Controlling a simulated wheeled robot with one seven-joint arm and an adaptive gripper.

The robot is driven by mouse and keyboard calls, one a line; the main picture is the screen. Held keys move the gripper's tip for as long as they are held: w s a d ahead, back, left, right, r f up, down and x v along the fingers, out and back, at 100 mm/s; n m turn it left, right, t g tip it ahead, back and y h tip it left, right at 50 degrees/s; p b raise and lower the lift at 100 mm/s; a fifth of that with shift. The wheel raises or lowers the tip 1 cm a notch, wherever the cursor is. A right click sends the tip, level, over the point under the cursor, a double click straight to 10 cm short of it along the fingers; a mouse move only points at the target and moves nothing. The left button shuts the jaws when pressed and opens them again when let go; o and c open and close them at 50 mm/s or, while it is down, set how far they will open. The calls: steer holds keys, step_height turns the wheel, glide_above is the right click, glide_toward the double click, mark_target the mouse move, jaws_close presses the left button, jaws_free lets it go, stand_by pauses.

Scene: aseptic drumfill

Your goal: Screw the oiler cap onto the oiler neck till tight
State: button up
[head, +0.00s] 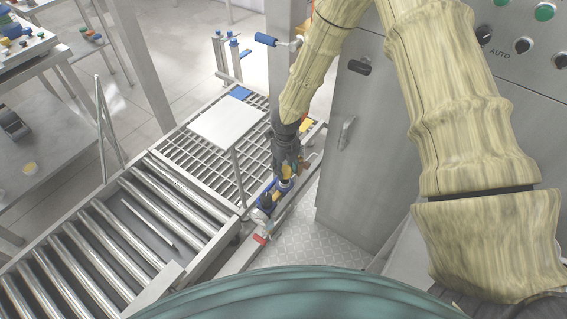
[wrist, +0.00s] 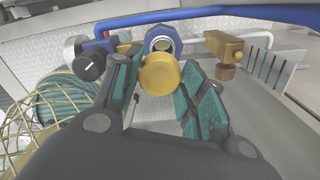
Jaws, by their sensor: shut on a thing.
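The round yellow oiler cap (wrist: 160,74) is between the teal-padded fingers of my gripper (wrist: 161,80) in the wrist view, and the gripper is shut on it. Just beyond the cap is a blue ring with a pale opening, which looks like the oiler neck (wrist: 163,36). The cap overlaps its lower edge in the picture, so I cannot tell whether they touch. In the head view my gripper (head: 287,163) points down over the blue fitting (head: 284,186) beside the conveyor, with a little yellow showing at its fingers.
A brass-coloured valve (wrist: 224,47) stands right of the neck, and a black knob (wrist: 88,66) on a blue fitting stands left. A blue pipe (wrist: 240,13) runs behind. A roller conveyor (head: 110,235) lies left and a grey cabinet (head: 375,140) right.

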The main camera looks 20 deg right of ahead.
mark_target(285, 169)
steer(key=shift+w+f+m, duration=0.2)
steer(key=shift+w+m, duration=0.15)
steer(key=shift+m, duration=0.25)
steer(key=shift+r, duration=0.1)
steer(key=shift+f+b, duration=1)
steer(key=shift+f, duration=1.2)
steer(key=shift+f+b, duration=0.3)
steer(key=shift+f, duration=0.75)
